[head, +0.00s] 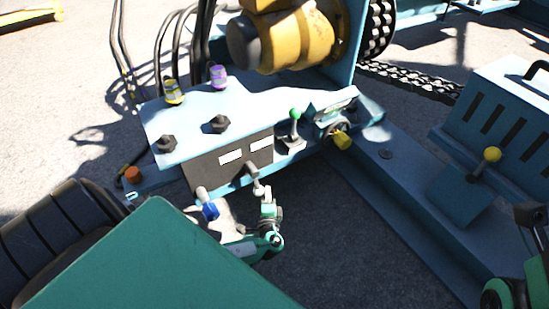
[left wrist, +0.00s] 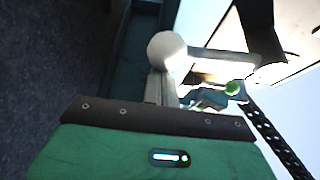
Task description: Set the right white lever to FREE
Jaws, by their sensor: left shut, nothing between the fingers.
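The right white lever (head: 258,189) hangs from the dark front plate of the blue console, below the right white label (head: 261,144). In the left wrist view its white ball knob (left wrist: 166,49) sits just beyond my fingertips, with its shaft running right. My left gripper (head: 267,197) is shut and empty, beside the knob. I cannot tell whether the fingers touch it. The label lettering is too small to read. Part of my right arm, probably its gripper (head: 530,216), shows at the right edge.
A green-knobbed lever (head: 295,114) and a yellow knob (head: 341,140) are right of the plate. Two black knobs (head: 220,124) are on the console top. A yellow-knobbed lever (head: 491,154) stands further right.

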